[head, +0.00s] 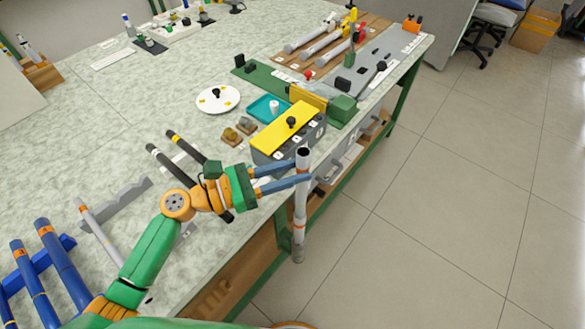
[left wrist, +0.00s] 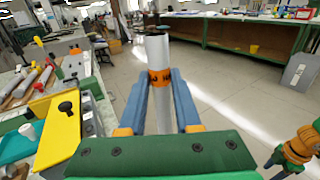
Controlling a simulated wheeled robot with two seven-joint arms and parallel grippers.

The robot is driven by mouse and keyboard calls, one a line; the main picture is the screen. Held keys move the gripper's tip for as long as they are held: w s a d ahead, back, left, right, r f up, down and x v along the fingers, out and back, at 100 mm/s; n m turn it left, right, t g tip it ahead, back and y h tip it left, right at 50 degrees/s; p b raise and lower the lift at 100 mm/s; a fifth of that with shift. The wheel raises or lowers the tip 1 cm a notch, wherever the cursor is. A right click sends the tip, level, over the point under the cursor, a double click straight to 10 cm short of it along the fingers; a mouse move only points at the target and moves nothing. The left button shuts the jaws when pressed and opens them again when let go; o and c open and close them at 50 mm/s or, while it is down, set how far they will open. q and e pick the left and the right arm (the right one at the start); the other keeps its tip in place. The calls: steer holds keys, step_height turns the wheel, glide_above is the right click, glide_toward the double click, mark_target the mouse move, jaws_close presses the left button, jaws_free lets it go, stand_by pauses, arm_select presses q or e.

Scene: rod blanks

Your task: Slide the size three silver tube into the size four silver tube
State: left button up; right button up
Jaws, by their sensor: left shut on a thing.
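My left gripper (head: 305,172) is shut around an upright silver tube (head: 301,205), held just past the table's front edge over the floor. The tube's dark open top end faces up. A thinner silver tube (head: 100,234) with an orange band lies at the left, by a grey notched rack (head: 118,205).
Blue tubes (head: 62,262) lie on a blue rack at the lower left. Two dark-ended rods (head: 184,146) lie behind my left gripper. A yellow-topped box (head: 283,132), teal tray (head: 262,105) and white disc (head: 218,98) stand beyond. The floor at the right is clear.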

arm_select(q)
step_height(320, 180, down, 6)
steer(key=b, duration=0.5)
steer(key=shift+f, duration=0.25)
stand_by(1.5)
steer(key=o, duration=1.1)
steer(key=shift+c, duration=0.2)
steer(key=b+v, duration=0.1)
steer(key=v, duration=0.6)
steer(key=shift+b, duration=0.35)
steer(key=shift+s, duration=0.1)
